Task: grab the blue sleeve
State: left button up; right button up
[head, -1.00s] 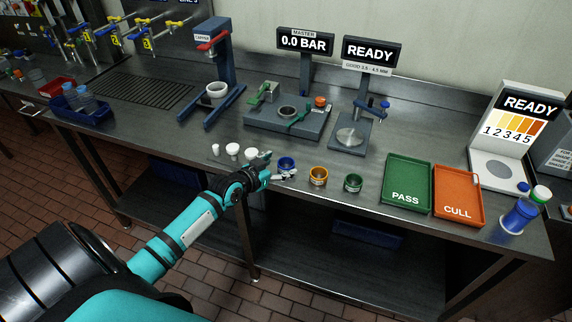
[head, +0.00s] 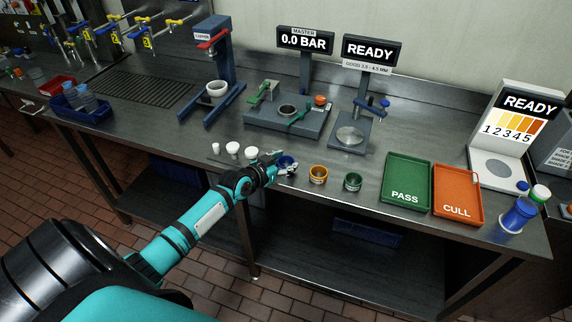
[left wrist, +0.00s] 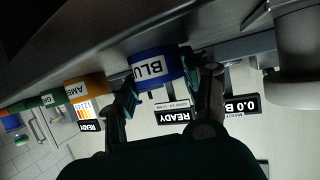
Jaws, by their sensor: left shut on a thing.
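The blue sleeve (head: 287,162) is a short open ring near the front edge of the bench, left of the amber sleeve (head: 318,175) and the green sleeve (head: 353,182). My left gripper (head: 282,166) is shut on it, with its fingers at either side. In the left wrist view the blue sleeve (left wrist: 155,70) shows a white label starting "BLU" and sits between the fingertips of my left gripper (left wrist: 160,84). That view is upside down, and the sleeve appears to rest on the bench. My right gripper is not in view.
Several small white pieces (head: 232,149) stand just left of the gripper. A green PASS tray (head: 407,170) and an orange CULL tray (head: 458,180) lie to the right. A clamp fixture (head: 290,122) and a gauge stand (head: 350,137) stand behind, with bare bench between.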

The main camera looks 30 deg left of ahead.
pick_arm(q)
jog(key=shift+r, duration=0.45)
notch_tip(320, 180, up, 2)
jog(key=shift+r+b, duration=0.1)
jog(key=shift+b, duration=0.3)
jog(key=s+d+r+b, duration=0.1)
jog(key=s+d, duration=0.1)
jog(key=s, duration=0.5)
jog(key=s+d+r+b, duration=0.1)
jog(key=s+d, duration=0.2)
jog(key=s, duration=0.5)
jog(key=shift+d, duration=0.2)
